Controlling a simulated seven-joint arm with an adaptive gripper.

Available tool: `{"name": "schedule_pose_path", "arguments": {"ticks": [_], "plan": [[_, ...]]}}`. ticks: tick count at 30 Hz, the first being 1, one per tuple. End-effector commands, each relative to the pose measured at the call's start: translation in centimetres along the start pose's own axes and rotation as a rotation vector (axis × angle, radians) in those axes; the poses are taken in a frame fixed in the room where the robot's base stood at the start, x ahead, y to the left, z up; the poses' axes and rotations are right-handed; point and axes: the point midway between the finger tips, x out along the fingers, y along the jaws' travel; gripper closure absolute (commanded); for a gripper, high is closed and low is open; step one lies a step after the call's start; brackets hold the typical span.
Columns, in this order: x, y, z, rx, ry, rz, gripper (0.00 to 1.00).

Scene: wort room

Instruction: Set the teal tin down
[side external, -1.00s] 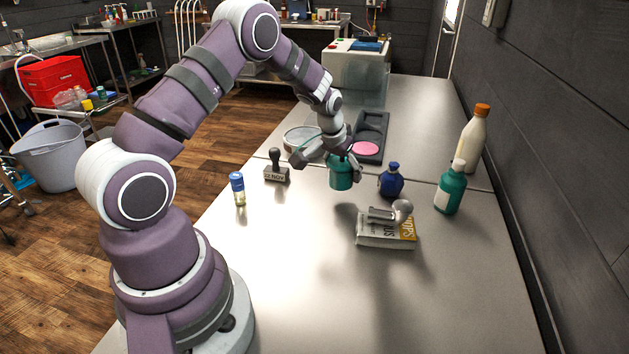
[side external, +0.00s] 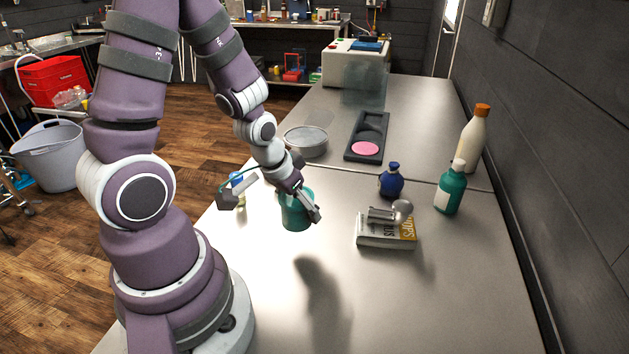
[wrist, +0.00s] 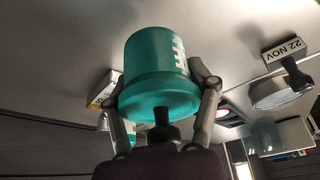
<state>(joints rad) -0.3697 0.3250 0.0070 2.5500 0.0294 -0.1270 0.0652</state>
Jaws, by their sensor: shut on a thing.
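The teal tin (side external: 296,217) is in my gripper (side external: 299,204), above the near part of the metal table (side external: 440,290). A dark shadow lies on the table in front of the tin, apart from it, so the tin looks raised. In the wrist view the tin (wrist: 158,75) sits between my two fingers, one on each side, with white marking on its wall. My gripper is shut on it. The arm's wrist hides part of the table behind the tin in the side view.
A book (side external: 385,235) with a metal object on it lies right of the tin. A blue bottle (side external: 391,181) and a teal bottle (side external: 450,190) stand farther right. The date stamp (wrist: 284,50) shows in the wrist view. The near table is clear.

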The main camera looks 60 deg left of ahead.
Motion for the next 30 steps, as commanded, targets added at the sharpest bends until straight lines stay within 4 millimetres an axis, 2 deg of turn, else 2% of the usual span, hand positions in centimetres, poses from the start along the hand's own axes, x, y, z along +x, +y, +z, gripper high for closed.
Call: {"name": "schedule_pose_path", "arguments": {"ticks": [8,15,18,23,30], "plan": [[-0.9,4.9,0.2,0.393,0.0,0.164,0.82],[-2.9,10.1,1.3,0.877,0.0,0.363,0.82],[-3.7,11.5,1.9,1.033,-0.002,0.428,0.82],[-4.4,12.7,2.5,1.177,-0.003,0.488,0.82],[-1.2,12.9,4.1,1.198,-0.009,0.503,0.82]]}}
